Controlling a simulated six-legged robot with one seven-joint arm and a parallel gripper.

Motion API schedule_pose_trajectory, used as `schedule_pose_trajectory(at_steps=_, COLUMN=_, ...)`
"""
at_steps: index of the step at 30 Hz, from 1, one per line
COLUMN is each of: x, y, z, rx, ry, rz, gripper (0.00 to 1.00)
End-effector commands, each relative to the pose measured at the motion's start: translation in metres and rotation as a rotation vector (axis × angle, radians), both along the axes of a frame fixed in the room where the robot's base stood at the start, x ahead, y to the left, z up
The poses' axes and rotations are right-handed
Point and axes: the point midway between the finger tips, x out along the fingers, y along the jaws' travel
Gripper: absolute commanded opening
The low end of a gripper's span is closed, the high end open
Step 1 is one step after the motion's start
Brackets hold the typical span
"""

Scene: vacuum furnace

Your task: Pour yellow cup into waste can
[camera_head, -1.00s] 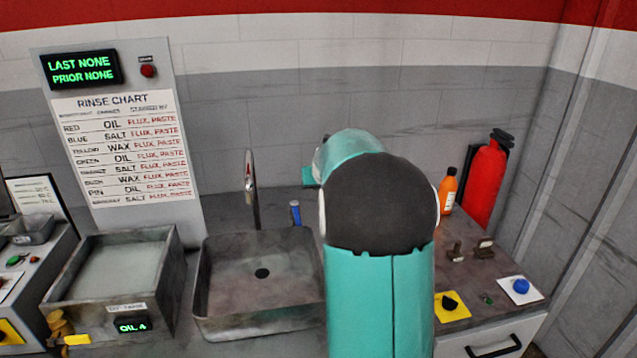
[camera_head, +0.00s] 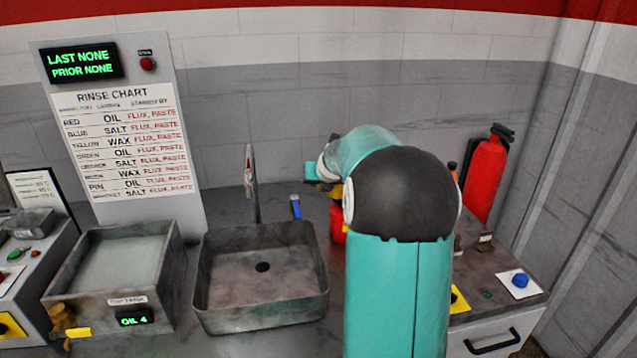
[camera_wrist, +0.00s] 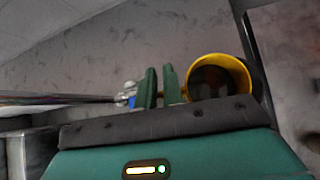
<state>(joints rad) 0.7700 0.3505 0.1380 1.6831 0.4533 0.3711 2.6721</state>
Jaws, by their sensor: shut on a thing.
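My gripper (camera_wrist: 160,78) shows its two green fingers close together in the wrist view. It is shut on the yellow cup (camera_wrist: 216,58), which sits just right of the fingers; the gripped part is mostly hidden. The cup's round mouth faces the camera and its inside looks dark. In the head view a bit of yellow, likely the cup (camera_head: 336,192), shows beside my arm, right of the sink. A red object (camera_head: 338,226) shows just below it, mostly hidden by my arm; I cannot tell whether it is the waste can.
The sink (camera_head: 212,285) with its upright tap (camera_head: 251,185) lies left of my arm. A blue item (camera_head: 296,207) stands behind it. A tank reading OIL 4 (camera_head: 70,285) is farther left. A red extinguisher (camera_head: 485,178) and a blue knob (camera_head: 520,280) are at right.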

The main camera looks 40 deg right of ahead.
Motion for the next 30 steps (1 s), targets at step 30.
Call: schedule_pose_trajectory(at_steps=30, x=-0.001, y=-0.003, z=0.020, rx=0.295, ry=-0.164, rz=-0.002, gripper=0.00)
